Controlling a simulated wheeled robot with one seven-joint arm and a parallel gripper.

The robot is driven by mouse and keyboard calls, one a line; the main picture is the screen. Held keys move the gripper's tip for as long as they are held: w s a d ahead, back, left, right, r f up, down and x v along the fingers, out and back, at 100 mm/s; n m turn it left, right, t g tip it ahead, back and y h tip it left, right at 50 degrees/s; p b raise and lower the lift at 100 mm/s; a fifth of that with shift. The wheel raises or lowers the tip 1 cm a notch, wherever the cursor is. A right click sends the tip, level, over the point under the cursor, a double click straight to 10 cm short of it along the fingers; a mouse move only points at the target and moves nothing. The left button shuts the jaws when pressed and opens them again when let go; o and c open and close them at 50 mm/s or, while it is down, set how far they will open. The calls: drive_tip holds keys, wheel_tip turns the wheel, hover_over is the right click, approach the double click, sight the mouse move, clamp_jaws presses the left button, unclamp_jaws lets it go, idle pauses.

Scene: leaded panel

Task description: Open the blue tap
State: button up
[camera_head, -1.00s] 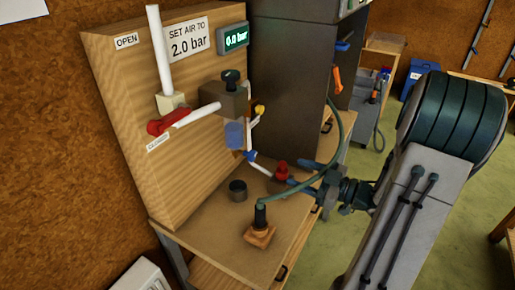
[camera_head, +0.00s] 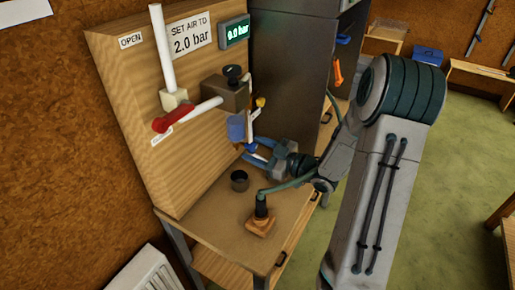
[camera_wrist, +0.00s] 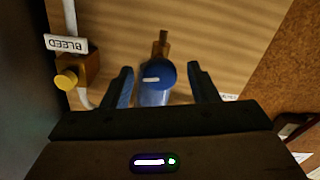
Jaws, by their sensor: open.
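The blue tap (camera_wrist: 163,73) shows in the wrist view as a round blue knob with a white mark, with a brown fitting behind it. My gripper (camera_wrist: 160,78) is open, with one blue finger on each side of the knob and visible gaps between. In the head view my gripper (camera_head: 254,154) is close to the pipework at the panel's lower right. There the tap is largely hidden among the fingers. A translucent blue part (camera_wrist: 154,98) lies just below the knob in the wrist view.
The wooden panel (camera_head: 135,110) carries a red lever (camera_head: 174,118), a regulator (camera_head: 226,92) and a display (camera_head: 235,31) reading 0.0 bar. A yellow knob (camera_wrist: 66,79) by a BLEED label sits left in the wrist view.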

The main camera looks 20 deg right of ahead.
drive_tip(key=c, duration=1)
drive_tip(key=shift+o, duration=0.2)
drive_tip(key=shift+f+b, duration=0.1)
drive_tip(key=shift+b, duration=0.25)
drive_tip(key=n+b, duration=1.2)
drive_tip(key=b, duration=1)
drive_tip(key=shift+n, duration=0.4)
